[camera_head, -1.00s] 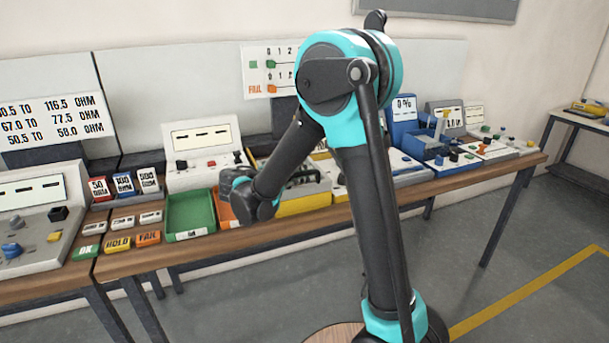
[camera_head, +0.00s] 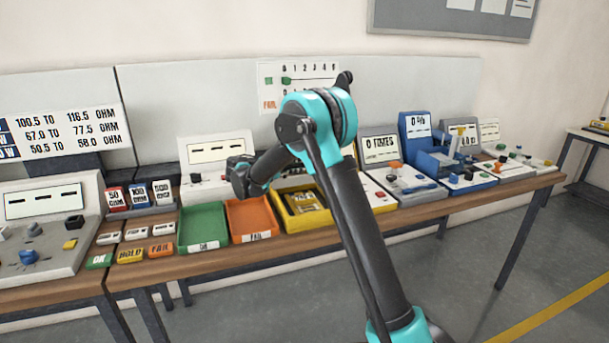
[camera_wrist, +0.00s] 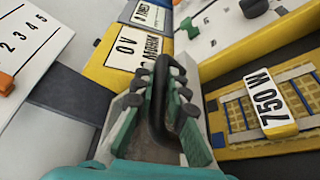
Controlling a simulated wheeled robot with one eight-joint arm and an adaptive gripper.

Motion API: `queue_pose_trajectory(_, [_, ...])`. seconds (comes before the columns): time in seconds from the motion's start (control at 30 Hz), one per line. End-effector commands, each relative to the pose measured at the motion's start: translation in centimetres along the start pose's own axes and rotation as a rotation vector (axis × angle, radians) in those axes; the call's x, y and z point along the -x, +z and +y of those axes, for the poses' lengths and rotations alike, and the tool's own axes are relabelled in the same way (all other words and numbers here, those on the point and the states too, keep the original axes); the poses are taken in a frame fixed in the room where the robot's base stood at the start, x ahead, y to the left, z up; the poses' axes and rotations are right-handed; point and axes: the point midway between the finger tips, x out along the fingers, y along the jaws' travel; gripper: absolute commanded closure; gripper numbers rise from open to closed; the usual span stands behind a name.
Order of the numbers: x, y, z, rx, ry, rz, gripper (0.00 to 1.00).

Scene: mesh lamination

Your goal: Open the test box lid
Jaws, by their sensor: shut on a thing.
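In the wrist view my gripper (camera_wrist: 163,82) is closed around a black loop handle (camera_wrist: 157,105), its dark-padded teal fingers on both sides. What the handle is fixed to is mostly hidden by the fingers, so I cannot tell how far any lid stands open. A yellow panel (camera_wrist: 106,68) marked "0 V" lies just beyond the fingertips. In the head view my wrist is above and behind the green and orange trays, in front of the white instrument (camera_head: 215,150); the fingers are hidden there.
The green tray (camera_head: 181,246), orange tray (camera_head: 233,236) and yellow tray (camera_head: 287,226) stand along the bench's front. A mesh piece labelled 750 W (camera_wrist: 277,100) lies right of my gripper in the wrist view. Blue and grey instruments (camera_head: 417,160) fill the right side. Floor in front is clear.

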Motion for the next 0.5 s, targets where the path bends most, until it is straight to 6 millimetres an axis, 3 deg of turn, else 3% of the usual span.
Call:
queue_pose_trajectory(0.2, [-0.6,-1.9,1.2,0.0,0.0,0.003,1.0])
queue_pose_trajectory(0.5, [-0.7,-2.1,1.5,0.001,0.0,0.003,1.0])
